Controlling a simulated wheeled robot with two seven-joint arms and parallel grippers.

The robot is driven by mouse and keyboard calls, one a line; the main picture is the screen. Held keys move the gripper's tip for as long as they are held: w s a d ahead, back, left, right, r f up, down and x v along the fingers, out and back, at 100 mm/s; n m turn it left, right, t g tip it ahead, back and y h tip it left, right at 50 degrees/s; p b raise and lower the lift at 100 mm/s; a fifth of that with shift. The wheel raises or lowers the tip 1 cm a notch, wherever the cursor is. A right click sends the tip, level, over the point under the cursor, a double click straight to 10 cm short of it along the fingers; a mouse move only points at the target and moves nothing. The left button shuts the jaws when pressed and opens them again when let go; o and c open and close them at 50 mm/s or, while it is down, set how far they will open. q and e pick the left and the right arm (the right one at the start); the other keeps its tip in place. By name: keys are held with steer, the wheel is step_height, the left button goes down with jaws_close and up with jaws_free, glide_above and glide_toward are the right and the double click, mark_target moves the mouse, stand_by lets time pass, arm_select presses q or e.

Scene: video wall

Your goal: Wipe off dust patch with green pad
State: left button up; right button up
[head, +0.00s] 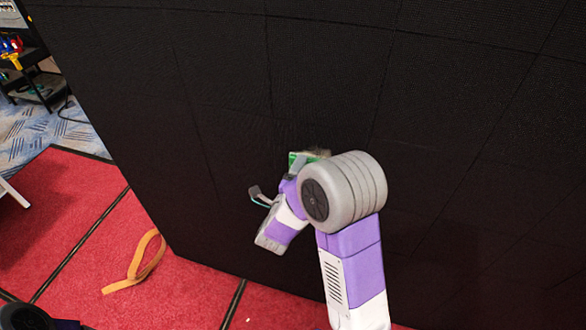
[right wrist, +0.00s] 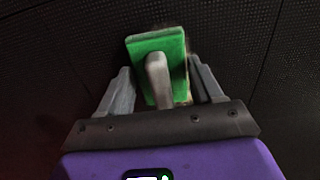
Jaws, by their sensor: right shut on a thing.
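The green pad (right wrist: 158,52) has a grey handle (right wrist: 157,80) and shows in the right wrist view between the two fingers of my right gripper (right wrist: 160,90). My right gripper is shut on it. In the head view only a small green part of the pad (head: 295,160) shows at the wall, behind my right gripper (head: 290,178) and arm. A small tan dusty patch (head: 319,152) shows on the black wall just beside the pad; my arm hides part of it. The pad is at or very near the wall; contact cannot be told. My left gripper is not in view.
The black panelled video wall (head: 300,80) fills most of the head view. Red floor mats (head: 70,215) lie at the left, with an orange strap (head: 140,265) on them. A dark shelf (head: 40,85) with coloured items stands at the far left.

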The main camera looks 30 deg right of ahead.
steer(key=shift+s+d+p, duration=0.95)
steer(key=shift+s+d, duration=1.75)
steer(key=shift+s, duration=0.3)
steer(key=shift+w+a+p, duration=0.75)
steer(key=shift+w+a, duration=0.6)
steer(key=shift+w, duration=0.2)
steer(key=shift+w+a+p, duration=0.7)
steer(key=shift+w+a, duration=0.65)
steer(key=shift+w, duration=0.2)
